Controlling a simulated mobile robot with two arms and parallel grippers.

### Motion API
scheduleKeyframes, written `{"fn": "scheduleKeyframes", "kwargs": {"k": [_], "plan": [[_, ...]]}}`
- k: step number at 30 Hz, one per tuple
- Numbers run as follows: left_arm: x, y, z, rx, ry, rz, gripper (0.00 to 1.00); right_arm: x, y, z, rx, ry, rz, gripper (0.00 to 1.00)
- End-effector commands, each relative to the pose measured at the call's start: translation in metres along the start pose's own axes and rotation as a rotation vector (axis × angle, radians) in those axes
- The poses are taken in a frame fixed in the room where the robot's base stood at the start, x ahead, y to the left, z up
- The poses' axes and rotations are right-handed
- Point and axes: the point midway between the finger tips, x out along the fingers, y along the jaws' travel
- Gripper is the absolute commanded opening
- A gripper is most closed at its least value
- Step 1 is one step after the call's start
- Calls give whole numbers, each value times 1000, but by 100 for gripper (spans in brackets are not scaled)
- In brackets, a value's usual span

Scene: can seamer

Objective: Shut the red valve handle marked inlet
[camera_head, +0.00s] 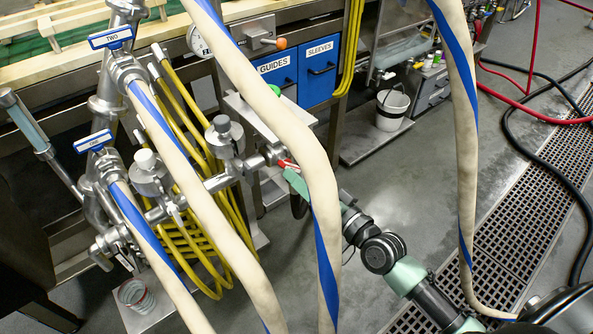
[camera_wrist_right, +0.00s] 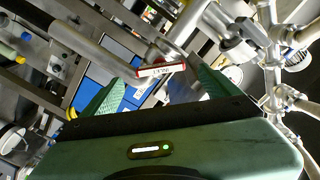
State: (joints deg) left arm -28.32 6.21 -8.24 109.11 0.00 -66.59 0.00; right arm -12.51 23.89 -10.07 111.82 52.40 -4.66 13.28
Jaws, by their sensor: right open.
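The red valve handle (camera_head: 287,164) sits on the steel pipework in the middle of the head view, just left of a thick cream and blue hose. In the right wrist view, the red handle (camera_wrist_right: 161,70) carries a white label whose lettering appears upside down and is hard to read. My right gripper (camera_head: 293,176) is close to the handle, partly hidden behind the hose. Its green fingers (camera_wrist_right: 162,77) are spread, with the handle showing between their tips; I cannot tell whether they touch it. My left gripper is not in view.
Several cream and blue hoses (camera_head: 325,205) hang across the head view, one in front of my right wrist. Blue-labelled handles (camera_head: 111,38) and yellow hoses (camera_head: 190,105) are at left. Blue drawers (camera_head: 318,72) and a white bucket (camera_head: 391,108) stand behind.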

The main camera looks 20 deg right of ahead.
Motion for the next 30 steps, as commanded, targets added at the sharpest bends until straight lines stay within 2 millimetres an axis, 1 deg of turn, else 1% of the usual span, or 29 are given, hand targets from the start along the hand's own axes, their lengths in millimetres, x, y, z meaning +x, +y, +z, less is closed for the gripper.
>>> {"fn": "scheduleKeyframes", "kwargs": {"k": [1,4,12,13,14,15,17,18,19,20,23,27,30], "plan": [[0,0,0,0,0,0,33,-6,0,1,-1,-2,1,91],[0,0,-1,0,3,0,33,-13,0,0,-1,-1,0,91],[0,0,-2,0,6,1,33,-14,0,0,0,1,0,91],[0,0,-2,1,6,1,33,-14,0,0,0,1,-1,85],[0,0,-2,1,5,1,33,-14,0,0,-2,1,0,77],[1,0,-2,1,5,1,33,-14,0,0,-12,1,-1,66],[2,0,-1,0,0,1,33,-14,0,0,-51,1,-1,49],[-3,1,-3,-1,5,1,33,-14,0,1,-98,1,-1,38],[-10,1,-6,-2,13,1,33,-14,-1,1,-146,2,-1,33],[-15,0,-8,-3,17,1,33,-14,-1,2,-202,3,-2,33],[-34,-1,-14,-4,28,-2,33,-13,-2,3,-454,4,-1,33],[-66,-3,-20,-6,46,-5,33,-13,-3,4,-864,4,-1,33],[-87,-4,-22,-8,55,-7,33,-14,-5,4,-1130,4,-1,33]]}}
